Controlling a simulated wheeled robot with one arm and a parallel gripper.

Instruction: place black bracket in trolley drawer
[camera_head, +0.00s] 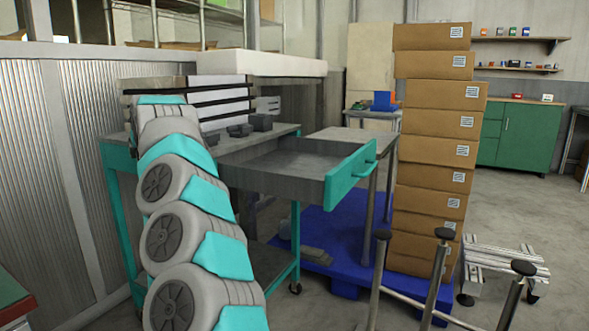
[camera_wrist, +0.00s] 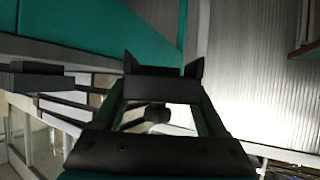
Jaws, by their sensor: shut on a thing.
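The trolley (camera_head: 117,155) is grey and teal and stands left of centre in the head view. Its drawer (camera_head: 347,179) is pulled out toward the right, with a teal front and handle. The visible part of the drawer's grey inside is bare. In the wrist view my gripper (camera_wrist: 157,102) is shut on the black bracket (camera_wrist: 160,86), a dark bar with a raised prong at each end. The gripper and the bracket are hidden behind my arm in the head view.
Dark grey blocks (camera_head: 260,122) sit on the trolley top. A tall stack of cardboard boxes (camera_head: 432,150) stands right of the drawer on a blue pallet (camera_head: 335,240). A corrugated panel (camera_head: 85,140) is at left. The air above the drawer looks clear.

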